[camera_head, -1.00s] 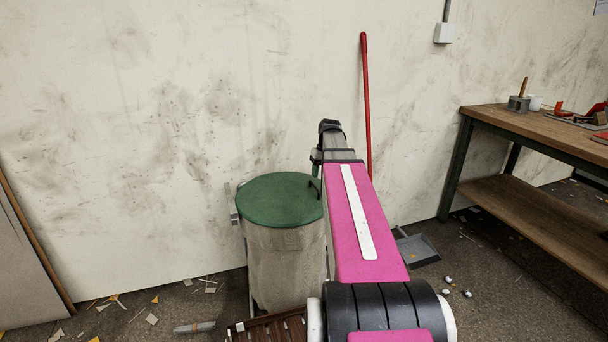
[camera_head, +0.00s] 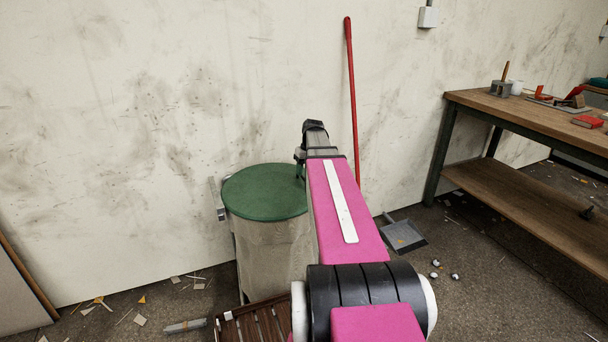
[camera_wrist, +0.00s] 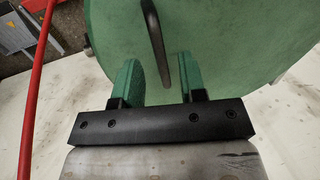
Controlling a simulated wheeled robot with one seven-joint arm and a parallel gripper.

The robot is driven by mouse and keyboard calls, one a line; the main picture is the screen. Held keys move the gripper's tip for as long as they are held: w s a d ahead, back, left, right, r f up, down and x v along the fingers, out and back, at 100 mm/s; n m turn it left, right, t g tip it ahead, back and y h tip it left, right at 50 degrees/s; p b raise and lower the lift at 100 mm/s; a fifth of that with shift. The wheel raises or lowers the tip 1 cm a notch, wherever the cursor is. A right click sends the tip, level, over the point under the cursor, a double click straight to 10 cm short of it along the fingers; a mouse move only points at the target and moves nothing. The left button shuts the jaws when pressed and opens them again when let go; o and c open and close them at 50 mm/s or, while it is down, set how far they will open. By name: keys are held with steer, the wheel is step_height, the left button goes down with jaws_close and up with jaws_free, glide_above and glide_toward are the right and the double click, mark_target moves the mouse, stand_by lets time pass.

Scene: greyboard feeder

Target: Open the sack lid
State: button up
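The sack lid (camera_head: 262,194) is a round green disc lying flat and closed on a pale sack (camera_head: 270,250) on a stand against the wall. In the wrist view the lid (camera_wrist: 240,45) fills the upper middle, with its dark bar handle (camera_wrist: 153,40) pointing toward my gripper (camera_wrist: 160,80). My gripper has two green fingers set apart, and the handle's near end shows between their tips. I cannot tell whether either finger touches it. In the head view my gripper is at the lid's right edge, mostly hidden by my arm.
A red pole (camera_head: 352,100) leans on the wall just right of my gripper. A grey dustpan (camera_head: 404,236) lies on the floor. A wooden workbench (camera_head: 520,112) stands at the right. A slatted brown crate (camera_head: 262,322) sits in front of the sack. Scraps litter the floor.

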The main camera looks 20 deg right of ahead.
steer(key=shift+a+f, duration=0.2)
steer(key=shift+f, duration=0.5)
jaws_close()
